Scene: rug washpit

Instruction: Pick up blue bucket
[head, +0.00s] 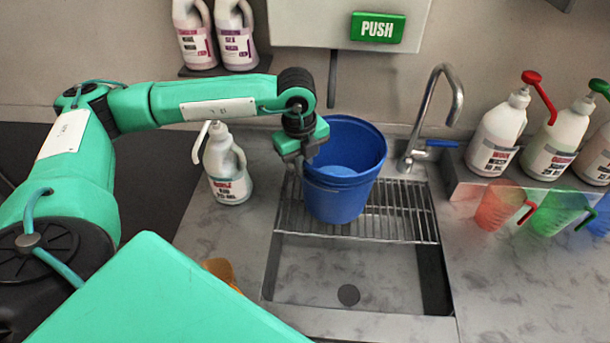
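The blue bucket (340,195) stands upright on the wire rack (405,225) over the back part of the sink. Its open top faces up and its inside shows partly. My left gripper (302,158) points down at the bucket's left rim, with its fingers overlapping the rim's edge in the picture. I cannot tell whether the fingers are open or shut on the rim. The gripper hides a small part of the bucket's upper left side. My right gripper is not in view.
A white jug bottle (228,175) stands close left of the bucket. The tap (437,110) rises to its right. A dispenser box with a green PUSH sign (377,27) hangs above. Pump bottles (497,137) and coloured measuring jugs (500,207) stand right. The front sink basin (345,270) is clear.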

